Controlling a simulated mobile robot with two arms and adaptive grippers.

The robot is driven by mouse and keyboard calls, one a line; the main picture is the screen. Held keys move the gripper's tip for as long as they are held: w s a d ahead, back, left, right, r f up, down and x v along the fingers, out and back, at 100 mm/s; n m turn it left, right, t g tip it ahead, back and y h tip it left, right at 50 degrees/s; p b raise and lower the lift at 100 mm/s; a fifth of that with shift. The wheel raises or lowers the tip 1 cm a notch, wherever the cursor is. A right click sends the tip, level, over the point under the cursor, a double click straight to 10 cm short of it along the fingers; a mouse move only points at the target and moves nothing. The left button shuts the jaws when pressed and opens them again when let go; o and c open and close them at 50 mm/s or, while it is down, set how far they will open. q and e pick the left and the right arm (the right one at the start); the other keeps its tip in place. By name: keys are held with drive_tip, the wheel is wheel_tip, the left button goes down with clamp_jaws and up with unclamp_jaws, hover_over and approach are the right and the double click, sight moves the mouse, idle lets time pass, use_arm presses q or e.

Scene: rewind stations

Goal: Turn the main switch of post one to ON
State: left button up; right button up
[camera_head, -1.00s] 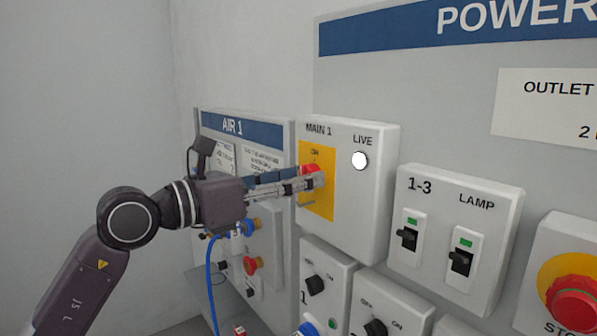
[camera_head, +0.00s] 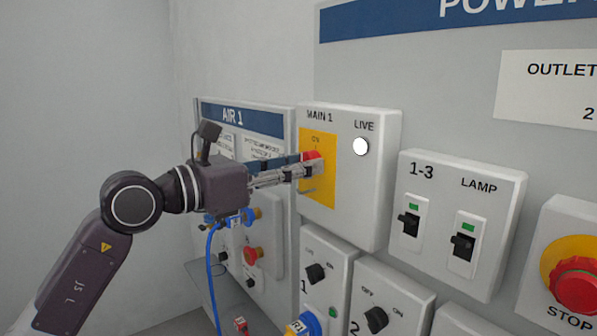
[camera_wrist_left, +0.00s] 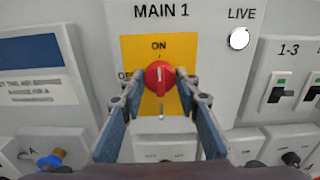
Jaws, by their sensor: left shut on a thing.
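The main switch is a red rotary knob (camera_wrist_left: 159,78) on a yellow plate (camera_wrist_left: 131,48) of the MAIN 1 box (camera_head: 352,210). In the left wrist view its white mark stands upright, in line with the ON label above it. My left gripper (camera_wrist_left: 160,92) is shut on the knob, with a finger at each side. In the head view the fingers (camera_head: 308,170) partly hide the red knob (camera_head: 312,157). The round LIVE lamp (camera_head: 361,146) on the same box looks white. My right gripper is not in view.
The AIR 1 panel (camera_head: 232,116) with knobs and a blue hose (camera_head: 210,270) lies left of the box. A 1-3 LAMP switch box (camera_head: 460,185) and a red STOP button (camera_head: 577,285) are to the right. More rotary switches sit below.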

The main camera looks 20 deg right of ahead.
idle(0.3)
use_arm(q)
drive_tip(key=o, duration=1.2)
drive_tip(key=shift+c, duration=0.2)
drive_tip(key=shift+a, duration=0.15)
drive_tip(key=v, duration=1.2)
